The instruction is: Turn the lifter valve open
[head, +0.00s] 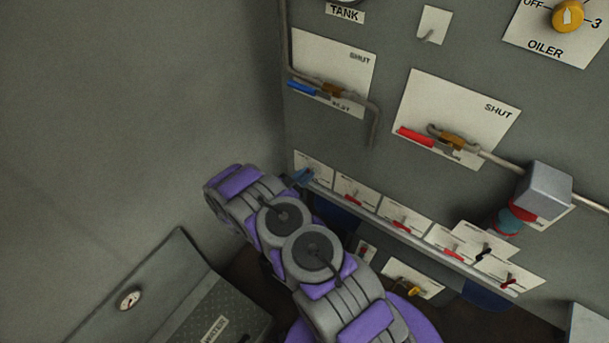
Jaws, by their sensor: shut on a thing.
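A row of small valves on white plates runs along the lower wall panel. Their labels are too small to read, so I cannot tell which is the lifter valve. My purple and grey arm reaches up from the bottom. The dark tip of my gripper (289,181) shows only in part behind the arm, at the blue handle, and is shut on it. The fingers are mostly hidden.
Above are a blue-handled valve (302,88) and a red-handled valve (415,136), both on plates marked SHUT. A pipe (498,161) leads to a grey box (545,190). The left wall is bare.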

